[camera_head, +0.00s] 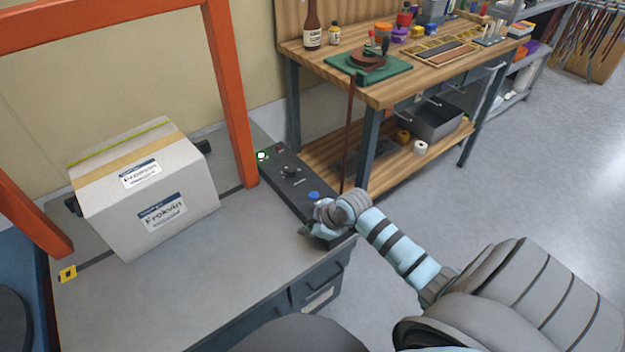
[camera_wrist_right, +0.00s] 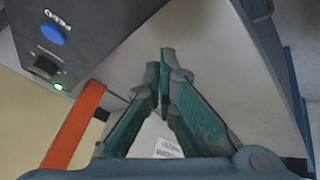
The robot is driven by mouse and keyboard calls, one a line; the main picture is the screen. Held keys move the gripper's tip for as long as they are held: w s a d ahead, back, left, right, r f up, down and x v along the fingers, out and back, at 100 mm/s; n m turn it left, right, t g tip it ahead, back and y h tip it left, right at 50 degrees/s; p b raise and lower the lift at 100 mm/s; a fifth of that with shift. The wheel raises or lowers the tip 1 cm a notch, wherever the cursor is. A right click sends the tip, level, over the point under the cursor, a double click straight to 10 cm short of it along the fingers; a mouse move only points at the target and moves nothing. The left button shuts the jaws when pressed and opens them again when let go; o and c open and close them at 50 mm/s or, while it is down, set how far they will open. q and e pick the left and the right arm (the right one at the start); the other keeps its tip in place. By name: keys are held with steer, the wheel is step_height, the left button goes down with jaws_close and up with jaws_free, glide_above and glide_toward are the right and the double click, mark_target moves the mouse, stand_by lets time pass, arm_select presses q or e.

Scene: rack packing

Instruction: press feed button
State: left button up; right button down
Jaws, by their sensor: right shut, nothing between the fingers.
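A dark control panel (camera_head: 285,175) lies along the right side of the grey machine table. It carries a blue button (camera_head: 313,196), a black knob and a lit green light (camera_head: 262,156). The blue button also shows at the upper left of the right wrist view (camera_wrist_right: 53,34), with a label beside it. My right gripper (camera_head: 306,229) is shut and empty, low over the table next to the panel's near end. In the right wrist view its fingertips (camera_wrist_right: 165,55) meet, apart from the button, which is off to their left. My left gripper is not in view.
A white carton (camera_head: 150,195) with tape stands on the machine table (camera_head: 235,245) under an orange frame (camera_head: 230,90). A wooden workbench (camera_head: 385,90) with tools and bottles stands behind the panel. Open floor lies to the right.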

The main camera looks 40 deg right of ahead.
steer(key=shift+n+t, duration=0.7)
steer(key=shift+t, duration=0.1)
steer(key=w+d+r, duration=0.1)
steer(key=w+d, duration=0.1)
steer(key=w+d+r, duration=0.2)
steer(key=w, duration=0.1)
steer(key=w+d+r, duration=0.2)
steer(key=shift+w+d+r, duration=0.1)
steer(key=shift+w+r, duration=0.1)
steer(key=shift+w, duration=0.2)
step_height(320, 180, up, 4)
steer(key=t, duration=0.1)
glide_above(312, 196)
steer(key=shift+r+n, duration=0.15)
steer(key=shift+n, duration=0.15)
step_height(312, 196, down, 9)
steer(key=b, duration=0.8)
steer(key=shift+f, duration=0.4)
